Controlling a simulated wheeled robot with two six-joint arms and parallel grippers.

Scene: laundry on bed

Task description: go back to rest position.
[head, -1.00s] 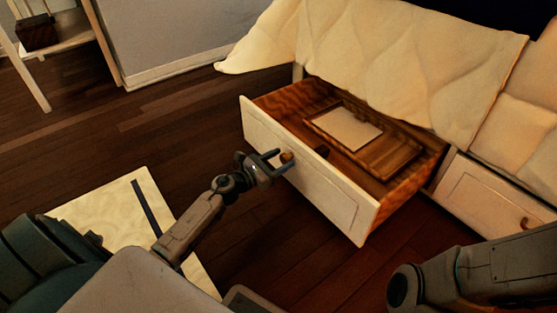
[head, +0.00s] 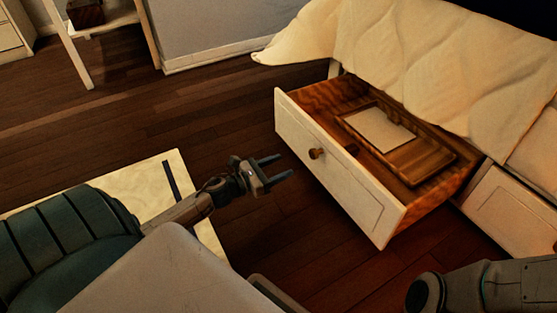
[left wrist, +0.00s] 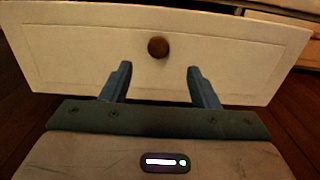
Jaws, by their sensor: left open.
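My left gripper (head: 277,173) is open and empty in the head view, a short way in front of the drawer and apart from its knob. In the left wrist view its two fingers (left wrist: 157,84) stand wide apart below the round brown knob (left wrist: 158,47). The white drawer (head: 335,171) under the bed is pulled open, and its knob (head: 316,153) shows on the front. A wooden tray (head: 428,157) with a pale flat item (head: 380,129) lies inside. My right arm shows at the lower right of the head view; its gripper is out of the frame.
The bed's cream quilt (head: 400,55) hangs over the drawer's back. A second drawer front (head: 508,208) is at the right. A pale mat or board (head: 150,177) lies at the left by my arm. A wooden shelf stand (head: 105,22) is at the back left. Dark floor (head: 200,110) lies open between.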

